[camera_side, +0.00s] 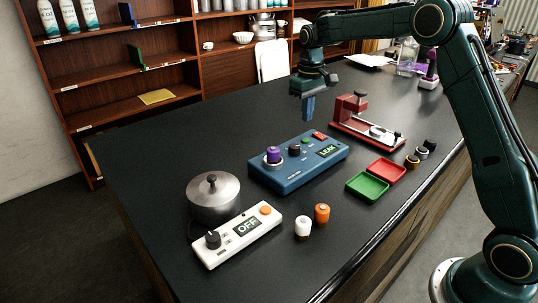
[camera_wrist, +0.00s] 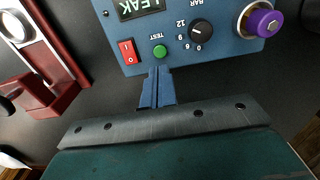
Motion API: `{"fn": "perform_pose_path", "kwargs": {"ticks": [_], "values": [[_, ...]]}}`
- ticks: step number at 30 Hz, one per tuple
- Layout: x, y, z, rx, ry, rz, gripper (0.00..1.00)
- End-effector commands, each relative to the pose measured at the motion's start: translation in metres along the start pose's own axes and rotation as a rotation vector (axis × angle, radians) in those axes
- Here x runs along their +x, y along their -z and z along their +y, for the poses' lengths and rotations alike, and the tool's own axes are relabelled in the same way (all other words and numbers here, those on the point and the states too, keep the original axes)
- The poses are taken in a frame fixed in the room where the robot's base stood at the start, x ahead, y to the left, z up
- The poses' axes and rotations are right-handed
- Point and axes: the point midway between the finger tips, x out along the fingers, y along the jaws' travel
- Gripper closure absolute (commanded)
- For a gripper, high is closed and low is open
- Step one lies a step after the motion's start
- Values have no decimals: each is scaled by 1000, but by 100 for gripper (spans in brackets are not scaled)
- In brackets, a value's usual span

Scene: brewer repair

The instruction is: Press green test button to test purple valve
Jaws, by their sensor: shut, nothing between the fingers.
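The blue test box (camera_side: 320,168) stands on the black table, with a display reading LEAK (camera_side: 328,150). The purple valve (camera_side: 273,154) sits on the silver port at the box's left end; it also shows at the right in the wrist view (camera_wrist: 264,22). The green test button (camera_wrist: 159,52) lies between the red switch (camera_wrist: 128,51) and the black dial (camera_wrist: 201,31). My gripper (camera_side: 308,118) points down above the far edge of the box. In the wrist view its shut, empty fingertips (camera_wrist: 155,72) appear just below the green button; I cannot tell whether they touch it.
A red clamp stand (camera_side: 365,125) stands right of the box. A red tray (camera_side: 386,170) and a green tray (camera_side: 367,186) lie in front. A steel pot (camera_side: 214,200), a white control unit reading OFF (camera_side: 238,238), and white and orange cylinders (camera_side: 322,213) are nearer.

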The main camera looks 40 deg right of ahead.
Motion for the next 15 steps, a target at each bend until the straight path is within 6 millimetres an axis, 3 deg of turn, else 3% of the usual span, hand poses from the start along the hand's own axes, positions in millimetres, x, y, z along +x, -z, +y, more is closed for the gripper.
{"fn": "perform_pose_path", "kwargs": {"ticks": [15], "values": [[-35,0,0,0,0,1,100]]}}
